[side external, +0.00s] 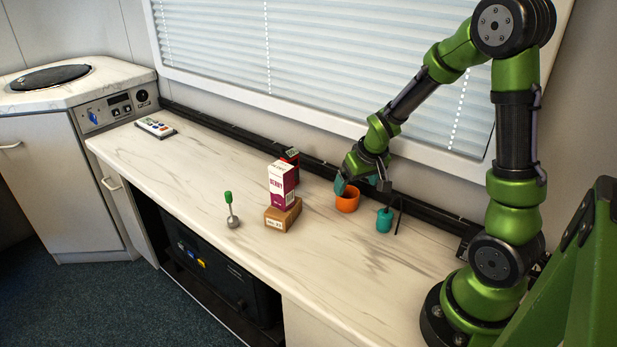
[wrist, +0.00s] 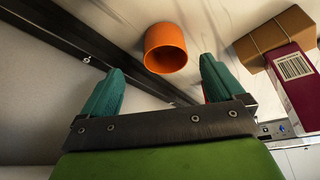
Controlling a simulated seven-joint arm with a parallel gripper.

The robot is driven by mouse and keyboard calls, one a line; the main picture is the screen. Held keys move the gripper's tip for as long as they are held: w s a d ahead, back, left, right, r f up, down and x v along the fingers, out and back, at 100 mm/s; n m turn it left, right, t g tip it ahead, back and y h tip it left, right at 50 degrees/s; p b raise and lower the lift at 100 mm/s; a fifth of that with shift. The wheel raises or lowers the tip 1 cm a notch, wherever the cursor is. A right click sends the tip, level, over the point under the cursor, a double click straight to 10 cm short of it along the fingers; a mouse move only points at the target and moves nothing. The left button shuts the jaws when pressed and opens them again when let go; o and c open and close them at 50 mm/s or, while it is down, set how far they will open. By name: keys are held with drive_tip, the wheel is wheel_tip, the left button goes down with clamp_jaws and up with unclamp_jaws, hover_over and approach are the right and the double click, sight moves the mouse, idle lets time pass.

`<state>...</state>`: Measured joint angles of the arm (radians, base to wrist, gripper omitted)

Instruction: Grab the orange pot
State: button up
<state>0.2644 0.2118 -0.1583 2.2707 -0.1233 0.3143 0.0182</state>
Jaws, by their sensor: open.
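The orange pot (side external: 348,200) stands on the pale marbled counter, near its back edge. It also shows in the wrist view (wrist: 165,48), just beyond the fingertips and roughly between them, with its round open mouth visible. My gripper (side external: 357,182) is close above the pot in the side view. In the wrist view my gripper (wrist: 158,72) has its two teal fingers wide apart with nothing between them. Whether a finger touches the pot is hard to tell.
A berry carton (side external: 281,184) sits on a brown box (side external: 283,214) left of the pot. A teal canister (side external: 384,220) stands close on its right. A black rail (side external: 240,134) runs along the wall.

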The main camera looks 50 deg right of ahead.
sight(348, 196)
drive_tip(key=shift+a+x, duration=0.1)
drive_tip(key=shift+x, duration=1.65)
drive_tip(key=shift+a+x, duration=0.15)
drive_tip(key=shift+x, duration=1.55)
drive_tip(key=shift+w, duration=0.2)
drive_tip(key=c, duration=1)
drive_tip(key=shift+r, duration=0.1)
drive_tip(key=shift+c, duration=0.2)
